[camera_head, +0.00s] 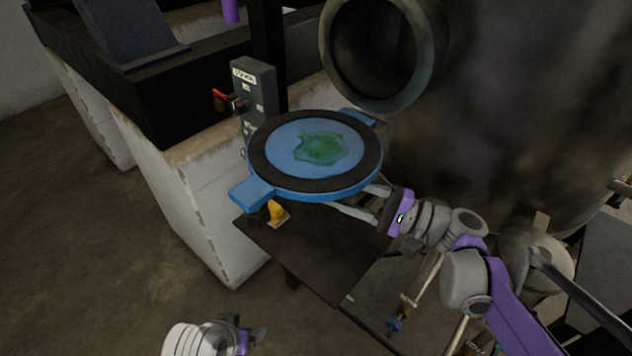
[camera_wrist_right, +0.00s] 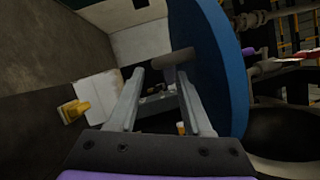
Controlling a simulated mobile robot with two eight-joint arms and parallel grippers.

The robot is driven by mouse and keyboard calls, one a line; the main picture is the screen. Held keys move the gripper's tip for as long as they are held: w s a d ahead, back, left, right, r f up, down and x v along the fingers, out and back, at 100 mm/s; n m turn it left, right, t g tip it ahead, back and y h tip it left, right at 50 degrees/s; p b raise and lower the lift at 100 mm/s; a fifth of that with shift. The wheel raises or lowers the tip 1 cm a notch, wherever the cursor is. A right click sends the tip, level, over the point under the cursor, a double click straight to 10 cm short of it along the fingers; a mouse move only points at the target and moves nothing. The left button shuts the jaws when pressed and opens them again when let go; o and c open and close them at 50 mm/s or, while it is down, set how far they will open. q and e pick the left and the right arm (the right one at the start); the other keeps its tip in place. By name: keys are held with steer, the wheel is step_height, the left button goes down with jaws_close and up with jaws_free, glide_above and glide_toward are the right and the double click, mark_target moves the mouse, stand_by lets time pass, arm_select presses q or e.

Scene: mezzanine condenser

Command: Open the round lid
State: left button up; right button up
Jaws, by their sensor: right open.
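The round lid (camera_head: 340,178) is a blue disc with a black ring and a green patch on the face towards me. It stands swung away from the round opening (camera_head: 378,50) of the tank, which is uncovered and dark inside. In the right wrist view the lid (camera_wrist_right: 212,70) shows nearly edge-on, with a grey bar (camera_wrist_right: 172,59) at its side near my fingertips. My right gripper (camera_head: 358,200) is open at the lid's lower right, partly hidden behind it; its fingers (camera_wrist_right: 160,75) hold nothing visible. My left gripper (camera_head: 252,338) is low at the bottom, its jaws unclear.
A grey control box (camera_head: 255,92) with a red-handled switch stands just left of the lid. A dark table or plate (camera_head: 315,250) lies below the lid, with a small yellow object (camera_head: 278,213) at its edge. The large tank (camera_head: 510,110) fills the right. Floor at lower left is clear.

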steer(key=v, duration=0.4)
stand_by(0.4)
steer(key=s+f+n+g+h+p, duration=0.1)
steer(key=s+f+n+h, duration=0.1)
steer(key=s+f+h, duration=0.8)
steer(key=s+d+f+n+h+p, duration=0.1)
steer(key=s+d+f+n+h, duration=0.1)
steer(key=d, duration=0.4)
steer(key=s+d+f+n+t+h+p, duration=0.1)
steer(key=s+d+f+n+h, duration=0.1)
steer(key=s+d+f+h, duration=0.2)
steer(key=d+f+h, duration=0.3)
steer(key=shift+d+f+n, duration=0.25)
steer(key=shift+f+n, duration=0.05)
steer(key=shift+n, duration=0.1)
